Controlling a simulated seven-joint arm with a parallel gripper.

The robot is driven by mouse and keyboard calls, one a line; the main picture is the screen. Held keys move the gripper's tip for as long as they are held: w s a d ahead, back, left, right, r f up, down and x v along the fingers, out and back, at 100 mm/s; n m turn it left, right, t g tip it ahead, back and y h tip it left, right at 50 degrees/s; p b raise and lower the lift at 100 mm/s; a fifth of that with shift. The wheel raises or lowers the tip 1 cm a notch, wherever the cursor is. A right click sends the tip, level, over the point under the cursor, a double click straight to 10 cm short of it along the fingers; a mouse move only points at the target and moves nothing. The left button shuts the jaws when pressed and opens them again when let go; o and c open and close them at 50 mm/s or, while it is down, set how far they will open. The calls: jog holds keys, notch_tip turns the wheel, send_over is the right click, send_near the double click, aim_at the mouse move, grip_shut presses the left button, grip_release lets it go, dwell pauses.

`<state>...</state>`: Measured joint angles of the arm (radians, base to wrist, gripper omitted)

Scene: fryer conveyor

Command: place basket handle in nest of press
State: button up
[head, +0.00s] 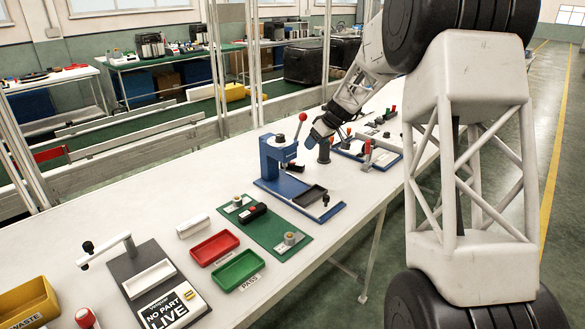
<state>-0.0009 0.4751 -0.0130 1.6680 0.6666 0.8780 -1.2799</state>
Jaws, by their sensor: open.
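The blue press (272,160) stands on the table with a red-knobbed lever raised at its upper right. Its blue base carries a dark rectangular nest (309,195), which looks empty. A black piece with a red patch (253,213) lies on the green board (283,247) left of the press base; it may be the basket handle, but I cannot be sure. My gripper (318,133) is open beyond and right of the press, above the table. It is small in view and no held object shows between its fingers.
A red tray (214,248), a green tray (238,271) marked PASS and a white block (193,226) sit left of the green board. A yellow WASTE bin (28,303) is at the far left. Another blue-based fixture (368,155) lies farther back.

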aim_at(293, 162)
jog(key=w+a+f+n, duration=0.1)
jog(key=w+f, duration=0.3)
jog(key=w, duration=0.1)
jog(key=w+a+f+n, duration=0.1)
jog(key=w+f, duration=0.3)
jog(key=w, duration=0.1)
jog(key=w+a+f+n+y, duration=0.1)
jog(key=w+f, duration=0.3)
jog(key=w, duration=0.1)
jog(key=shift+w+n, duration=0.1)
jog(key=shift+n, duration=0.2)
jog(key=shift+f, duration=0.1)
jog(key=shift+x, duration=1.3)
jog(key=shift+a, duration=0.1)
jog(key=shift+x, duration=2.55)
jog(key=c, duration=1.1)
